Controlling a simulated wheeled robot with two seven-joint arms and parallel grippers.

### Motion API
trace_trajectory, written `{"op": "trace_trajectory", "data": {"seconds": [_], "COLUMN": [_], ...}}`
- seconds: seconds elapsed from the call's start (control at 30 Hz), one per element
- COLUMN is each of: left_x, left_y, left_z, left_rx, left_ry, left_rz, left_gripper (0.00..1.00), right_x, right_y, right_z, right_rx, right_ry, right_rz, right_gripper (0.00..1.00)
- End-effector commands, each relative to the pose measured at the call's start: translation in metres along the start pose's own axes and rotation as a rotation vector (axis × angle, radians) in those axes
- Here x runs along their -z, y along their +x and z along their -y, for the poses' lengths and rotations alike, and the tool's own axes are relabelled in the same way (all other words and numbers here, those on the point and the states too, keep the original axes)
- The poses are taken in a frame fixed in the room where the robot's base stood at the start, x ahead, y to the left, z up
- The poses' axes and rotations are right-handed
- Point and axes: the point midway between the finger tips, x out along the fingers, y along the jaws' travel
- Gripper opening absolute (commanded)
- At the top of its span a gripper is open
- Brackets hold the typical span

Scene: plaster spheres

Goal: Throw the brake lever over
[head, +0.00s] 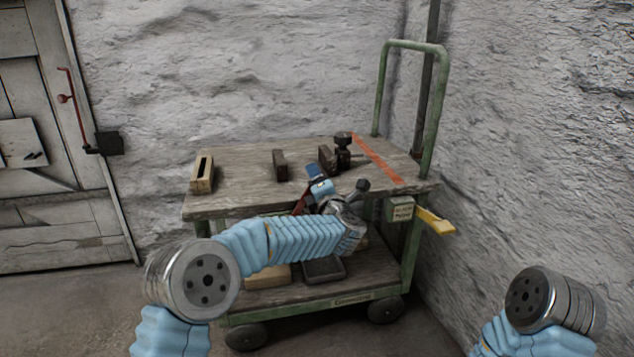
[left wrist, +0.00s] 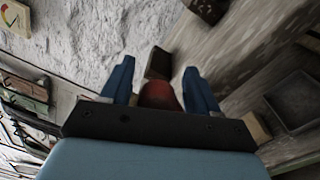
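A yellow lever (head: 435,222) sticks out to the right from a small green labelled box (head: 400,209) under the right end of the cart's top. I take it for the brake lever; the label is too small to read. My left gripper (head: 317,172) is at the cart's front edge, left of the yellow lever and apart from it. In the left wrist view its blue fingers (left wrist: 159,80) are spread. A dull red thing (left wrist: 160,95) shows between them, with a gap at the left finger; whether it is touched is unclear. My right gripper is out of view.
The green-framed cart (head: 230,205) carries a slotted wooden block (head: 202,174), dark blocks (head: 280,164) and a dark clamp-like piece (head: 343,150). Its lower shelf holds a dark tray (head: 323,268). The rough wall (head: 520,150) stands close behind the yellow lever. A door (head: 50,190) is at left.

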Motion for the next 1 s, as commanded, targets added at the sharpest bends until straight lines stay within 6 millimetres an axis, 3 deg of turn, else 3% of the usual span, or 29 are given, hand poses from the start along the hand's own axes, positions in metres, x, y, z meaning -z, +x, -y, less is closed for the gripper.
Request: {"op": "trace_trajectory", "data": {"seconds": [0.23, 0.7, 1.0], "left_x": [-0.001, 0.000, 0.000], "left_y": [-0.011, -0.115, -0.138], "left_z": [0.002, 0.001, 0.001], "left_rx": [0.003, 0.001, 0.000], "left_ry": [-0.001, 0.001, -0.001], "left_rz": [0.001, 0.002, 0.000], "left_gripper": [0.60, 0.60, 0.60], "right_x": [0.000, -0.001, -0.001], "right_y": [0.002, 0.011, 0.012], "right_z": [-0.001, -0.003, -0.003], "right_rx": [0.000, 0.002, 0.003], "right_ry": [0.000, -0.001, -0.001], "right_rz": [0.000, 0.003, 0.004], "right_gripper": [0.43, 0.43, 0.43]}}
